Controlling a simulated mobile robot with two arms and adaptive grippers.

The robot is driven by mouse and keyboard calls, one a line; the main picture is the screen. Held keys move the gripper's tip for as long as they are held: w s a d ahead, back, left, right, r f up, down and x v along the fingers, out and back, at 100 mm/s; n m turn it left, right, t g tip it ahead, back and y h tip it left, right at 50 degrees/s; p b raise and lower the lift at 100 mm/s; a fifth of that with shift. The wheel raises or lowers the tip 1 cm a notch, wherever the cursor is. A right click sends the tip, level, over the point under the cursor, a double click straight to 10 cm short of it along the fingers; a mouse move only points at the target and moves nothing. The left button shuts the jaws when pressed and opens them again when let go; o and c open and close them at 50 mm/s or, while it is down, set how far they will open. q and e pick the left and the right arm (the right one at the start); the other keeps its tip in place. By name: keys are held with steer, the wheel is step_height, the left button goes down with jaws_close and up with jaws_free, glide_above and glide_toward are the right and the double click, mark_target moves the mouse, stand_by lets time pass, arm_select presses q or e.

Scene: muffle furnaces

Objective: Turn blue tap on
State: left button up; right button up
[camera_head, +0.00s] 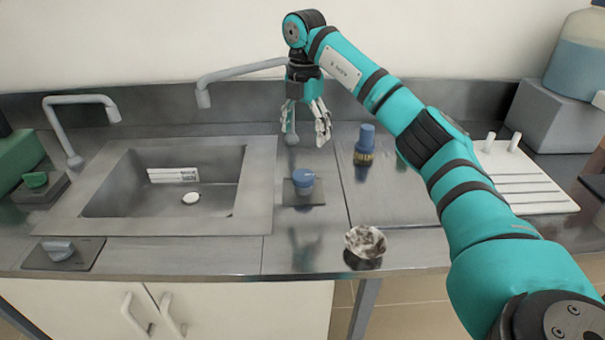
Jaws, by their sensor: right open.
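The blue tap (303,181) is a blue knob on a dark square plate, set in the steel counter right of the sink. My right gripper (307,137) shows above and behind the knob in the picture, pointing down with its fingers apart. It is empty and not touching the knob. A grey spout (235,72) shows behind the gripper, with part of it hidden by my right arm. My left gripper is out of view.
A sink (108,190) with another grey spout (62,125) is at left. A green knob (35,180) and a grey knob (58,250) are near it.

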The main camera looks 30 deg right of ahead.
glide_above(303, 175)
step_height(303, 175, down, 4)
steer(key=shift+d+f, duration=0.1)
steer(key=shift+f, duration=0.1)
step_height(303, 175, down, 7)
steer(key=shift+f, duration=0.6)
steer(key=c, duration=1.2)
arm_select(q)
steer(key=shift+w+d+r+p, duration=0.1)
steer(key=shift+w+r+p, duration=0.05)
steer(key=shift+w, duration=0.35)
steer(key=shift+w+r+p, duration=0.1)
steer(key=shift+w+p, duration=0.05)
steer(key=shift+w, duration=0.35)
